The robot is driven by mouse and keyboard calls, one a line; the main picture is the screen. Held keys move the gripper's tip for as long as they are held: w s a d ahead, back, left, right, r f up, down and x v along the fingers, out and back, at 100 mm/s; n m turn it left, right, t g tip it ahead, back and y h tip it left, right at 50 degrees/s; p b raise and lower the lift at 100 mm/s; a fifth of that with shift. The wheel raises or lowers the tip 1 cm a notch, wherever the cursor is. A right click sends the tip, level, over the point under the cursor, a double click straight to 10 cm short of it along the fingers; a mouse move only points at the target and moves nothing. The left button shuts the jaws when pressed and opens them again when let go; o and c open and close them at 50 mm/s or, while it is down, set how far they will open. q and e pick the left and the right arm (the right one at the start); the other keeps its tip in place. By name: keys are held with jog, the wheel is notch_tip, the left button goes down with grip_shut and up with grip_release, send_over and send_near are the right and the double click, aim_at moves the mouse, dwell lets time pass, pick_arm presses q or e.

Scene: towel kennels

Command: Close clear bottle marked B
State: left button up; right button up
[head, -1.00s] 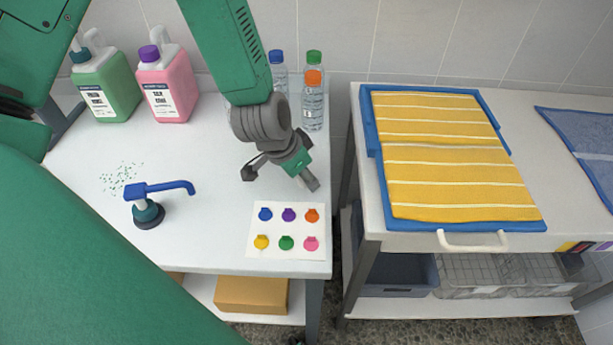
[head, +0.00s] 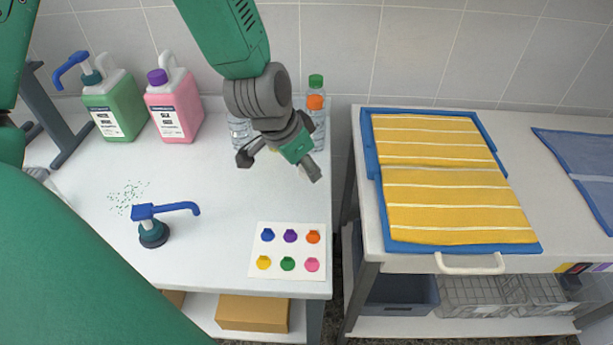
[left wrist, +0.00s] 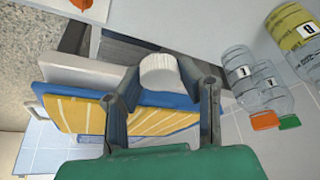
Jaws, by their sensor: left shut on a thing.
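In the left wrist view a clear bottle marked B (left wrist: 296,32), with yellow on it, stands at the upper right; its top runs out of the frame. My left gripper (left wrist: 160,84) is shut on a white cap (left wrist: 158,70), apart from that bottle. In the head view my left gripper (head: 281,171) hangs over the table, in front of the bottles. Part of a clear bottle (head: 238,132) shows left of the gripper; its top and marking are hidden by my arm. My right gripper is not in view.
Bottles with an orange cap (head: 316,102) and a green cap (head: 316,81) stand close by on the right. A green jug (head: 112,105) and pink jug (head: 175,110) stand at the back left.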

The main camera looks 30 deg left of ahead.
pick_arm(q)
jog(key=shift+r, duration=0.3)
jog(key=shift+a, duration=0.1)
jog(key=shift+a+f, duration=0.1)
jog(key=s+d+f+n, duration=0.1)
jog(key=s+d, duration=0.1)
jog(key=s+d+f+n+y, duration=0.1)
jog(key=s+d+f+n, duration=0.1)
jog(key=shift+n, duration=0.3)
jog(key=shift+s+d+y, duration=0.2)
jog(key=shift+s+y, duration=0.1)
jog(key=shift+a+f, duration=0.1)
jog(key=shift+a, duration=0.15)
